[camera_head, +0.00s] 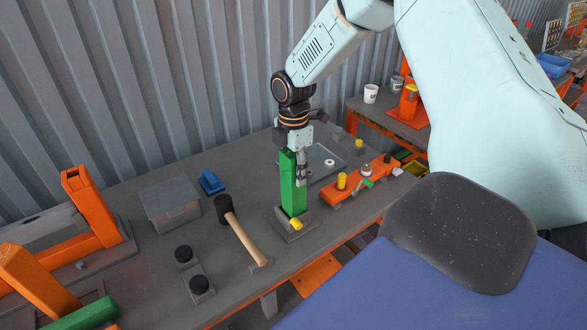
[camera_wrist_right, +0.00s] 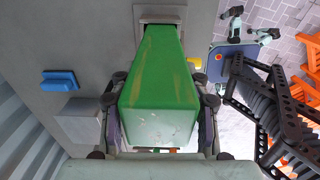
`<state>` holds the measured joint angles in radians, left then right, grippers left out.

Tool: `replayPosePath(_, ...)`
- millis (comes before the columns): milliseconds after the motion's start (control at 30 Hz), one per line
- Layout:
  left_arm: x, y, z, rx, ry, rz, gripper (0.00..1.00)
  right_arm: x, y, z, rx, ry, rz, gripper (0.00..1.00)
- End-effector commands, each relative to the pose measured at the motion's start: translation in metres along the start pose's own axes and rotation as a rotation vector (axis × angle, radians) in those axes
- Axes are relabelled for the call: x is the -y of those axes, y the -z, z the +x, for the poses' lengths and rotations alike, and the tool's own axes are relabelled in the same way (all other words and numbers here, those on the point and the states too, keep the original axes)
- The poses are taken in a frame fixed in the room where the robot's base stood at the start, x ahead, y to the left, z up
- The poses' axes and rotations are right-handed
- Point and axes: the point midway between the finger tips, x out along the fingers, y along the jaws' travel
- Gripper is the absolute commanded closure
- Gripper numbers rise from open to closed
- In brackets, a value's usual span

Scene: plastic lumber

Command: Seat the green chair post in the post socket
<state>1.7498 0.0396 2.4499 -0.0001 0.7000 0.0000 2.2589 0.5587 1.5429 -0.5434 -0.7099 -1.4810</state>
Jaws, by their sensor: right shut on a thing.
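The green chair post (camera_head: 293,187) stands near upright on the workbench. My right gripper (camera_head: 292,168) is shut on its upper part from above. The post's lower end meets the grey post socket (camera_head: 296,236), whose rim shows around its foot; I cannot tell how deep it sits. A yellow knob (camera_head: 296,223) is at the socket's front. In the right wrist view the green post (camera_wrist_right: 158,80) runs away between the fingers of my right gripper (camera_wrist_right: 160,118) to the socket (camera_wrist_right: 160,14). My left gripper is not in view.
An orange fixture (camera_head: 358,182) with a yellow peg is close on the right. A grey box (camera_head: 170,201) and blue block (camera_head: 211,183) stand further left. The bench's front edge is near.

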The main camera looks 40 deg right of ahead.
Motion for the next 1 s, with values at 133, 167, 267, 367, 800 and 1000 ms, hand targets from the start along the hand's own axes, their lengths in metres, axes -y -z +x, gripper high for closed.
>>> replayPosePath(133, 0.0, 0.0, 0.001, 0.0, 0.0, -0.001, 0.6, -0.001, 0.0, 0.001, 0.001, -0.001, -0.001, 1.0)
replayPosePath(167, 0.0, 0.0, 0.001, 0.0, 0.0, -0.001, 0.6, 0.0, 0.0, 0.002, 0.0, 0.001, -0.001, 0.51)
replayPosePath(267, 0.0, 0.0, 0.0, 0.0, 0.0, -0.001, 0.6, 0.0, 0.0, 0.001, 0.0, 0.001, 0.0, 0.43)
replayPosePath(367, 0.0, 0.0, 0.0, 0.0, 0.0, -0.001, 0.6, 0.0, 0.0, 0.001, 0.0, 0.0, 0.0, 0.34)
replayPosePath(800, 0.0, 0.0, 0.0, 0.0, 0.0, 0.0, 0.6, -0.001, 0.0, -0.007, -0.001, -0.002, 0.0, 0.31)
replayPosePath(1000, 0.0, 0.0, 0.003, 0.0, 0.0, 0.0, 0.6, -0.001, 0.0, -0.041, -0.001, -0.004, 0.0, 0.31)
